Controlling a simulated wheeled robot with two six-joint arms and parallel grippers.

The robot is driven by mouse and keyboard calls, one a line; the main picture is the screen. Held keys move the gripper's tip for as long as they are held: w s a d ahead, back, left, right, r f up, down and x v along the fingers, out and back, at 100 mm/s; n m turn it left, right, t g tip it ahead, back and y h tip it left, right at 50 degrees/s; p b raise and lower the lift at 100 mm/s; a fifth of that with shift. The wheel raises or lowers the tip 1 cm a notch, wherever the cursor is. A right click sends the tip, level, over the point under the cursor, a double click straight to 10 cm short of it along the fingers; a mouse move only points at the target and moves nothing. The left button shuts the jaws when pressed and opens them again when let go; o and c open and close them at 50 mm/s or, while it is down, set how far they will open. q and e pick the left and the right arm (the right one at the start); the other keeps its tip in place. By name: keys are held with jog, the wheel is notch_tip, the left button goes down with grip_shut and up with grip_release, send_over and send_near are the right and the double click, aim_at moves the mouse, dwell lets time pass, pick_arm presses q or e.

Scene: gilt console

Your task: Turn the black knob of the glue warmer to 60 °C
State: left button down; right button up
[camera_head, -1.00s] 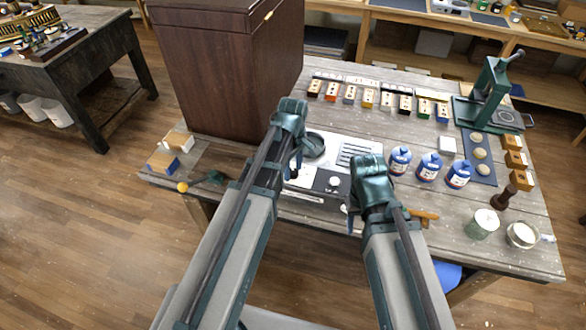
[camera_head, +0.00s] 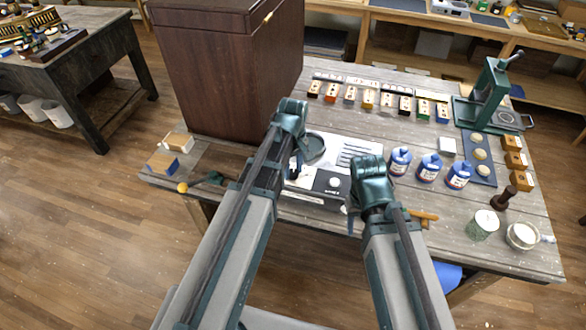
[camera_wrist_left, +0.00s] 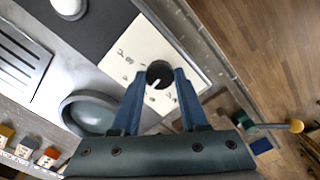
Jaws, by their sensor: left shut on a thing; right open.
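The glue warmer (camera_head: 322,200) is a pale metal box at the front edge of the table, partly hidden by my arms. In the left wrist view its black knob (camera_wrist_left: 159,74) sits on a white dial plate (camera_wrist_left: 135,52) and carries a short white pointer line. Some dark dial marks show left of the knob, too small to read. My left gripper (camera_wrist_left: 159,79) is shut on the knob, one blue finger on each side; in the head view the left gripper (camera_head: 294,172) hides it. My right gripper (camera_head: 350,218) is open, in front of the table's edge.
A round grey pot (camera_wrist_left: 92,112) and a dark panel with a white knob (camera_head: 335,182) lie close to the left gripper. A tall brown cabinet (camera_head: 225,70) stands behind left. Blue-labelled bottles (camera_head: 429,168) stand to the right.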

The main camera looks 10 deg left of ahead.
pick_arm(q)
jog(key=m, duration=1.1)
jog(key=shift+m, duration=1.8)
jog(key=shift+c, duration=2.2)
grip_release()
jog(key=shift+r, duration=0.1)
